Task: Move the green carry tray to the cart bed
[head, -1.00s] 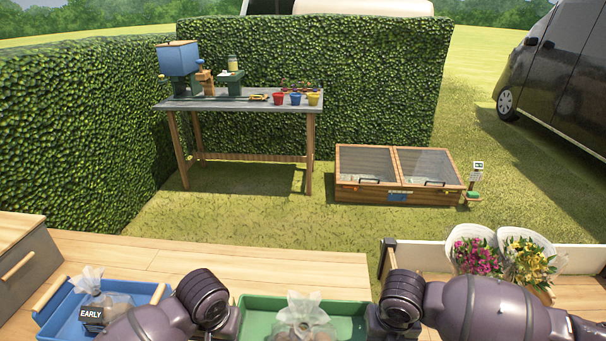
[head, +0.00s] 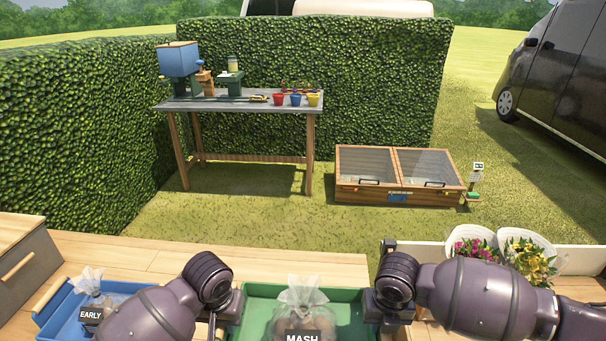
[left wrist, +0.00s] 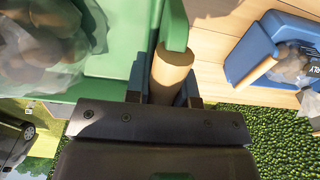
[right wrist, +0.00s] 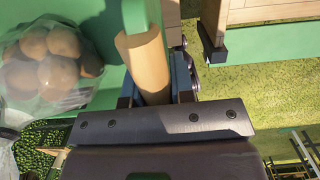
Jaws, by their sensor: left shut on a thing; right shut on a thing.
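The green carry tray (head: 345,297) is at the bottom centre of the head view, between my two grippers. It holds a clear bag of brown potatoes (head: 302,305) with a dark label reading MASH. My left gripper (left wrist: 165,88) is shut on the tray's wooden handle (left wrist: 170,72) at its left end. My right gripper (right wrist: 155,90) is shut on the wooden handle (right wrist: 143,60) at the other end. The tray seems raised above the wooden table (head: 120,255). The cart bed appears to be the wood-floored, white-sided bed (head: 425,255) at the right, partly hidden by my right arm.
A blue tray (head: 50,318) with a bag labelled EARLY stands left of my left arm. A wooden-handled box (head: 25,265) is at the far left. Pink flowers (head: 474,248) and yellow flowers (head: 530,258) in white wraps stand at the bed's right part.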

